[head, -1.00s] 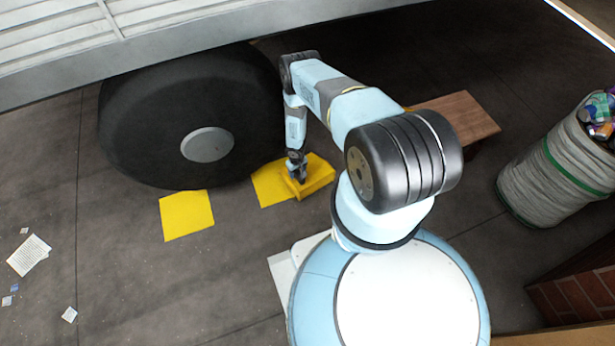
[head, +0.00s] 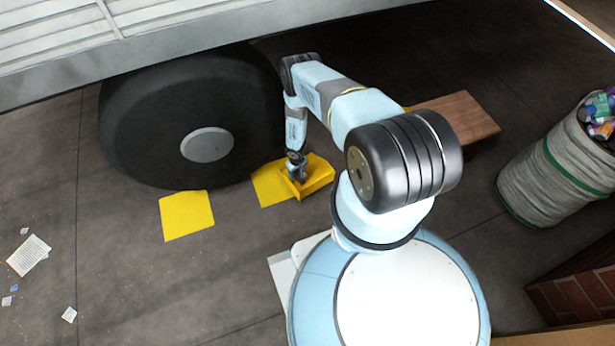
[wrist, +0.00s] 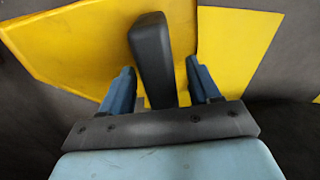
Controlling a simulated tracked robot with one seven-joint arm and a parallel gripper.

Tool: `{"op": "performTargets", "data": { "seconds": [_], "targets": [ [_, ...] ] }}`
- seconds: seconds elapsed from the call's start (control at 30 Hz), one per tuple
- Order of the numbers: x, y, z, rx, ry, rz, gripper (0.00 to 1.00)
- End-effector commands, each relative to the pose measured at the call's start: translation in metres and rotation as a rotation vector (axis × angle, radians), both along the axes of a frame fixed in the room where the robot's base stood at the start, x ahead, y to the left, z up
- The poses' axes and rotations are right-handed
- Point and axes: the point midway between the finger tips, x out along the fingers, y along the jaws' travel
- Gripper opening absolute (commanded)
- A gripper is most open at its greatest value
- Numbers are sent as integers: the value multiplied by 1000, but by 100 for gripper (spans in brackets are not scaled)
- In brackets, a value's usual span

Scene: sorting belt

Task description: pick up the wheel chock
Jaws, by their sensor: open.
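The wheel chock (head: 320,178) is a yellow block on the floor, at the right of the big black tyre and partly over a flat yellow patch (head: 268,188). In the wrist view its yellow body (wrist: 225,45) fills much of the upper picture, with a black bar-shaped handle (wrist: 152,50) rising from it. My gripper (head: 297,172) is down at the chock. In the wrist view my gripper (wrist: 162,75) is open, its two blue fingers one on each side of the handle, with a gap showing on both sides. My gripper hides part of the chock in the head view.
The tyre (head: 150,130) with a grey hub stands under a pale vehicle body (head: 190,30). A second flat yellow patch (head: 187,215) lies left. A brown wooden board (head: 460,118) and a grey bin (head: 550,165) are at the right. The left floor holds only paper scraps.

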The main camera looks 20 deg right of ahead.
Motion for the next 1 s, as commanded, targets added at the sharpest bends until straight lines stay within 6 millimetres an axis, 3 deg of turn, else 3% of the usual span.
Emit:
{"op": "performTargets", "data": {
  "seconds": [0.07,0.7,1.0],
  "targets": [
    [0,0,0,0,0,0,62],
    [0,0,0,-1,0,0,0],
    [0,-1,0,-1,0,0,0]
  ]
}}
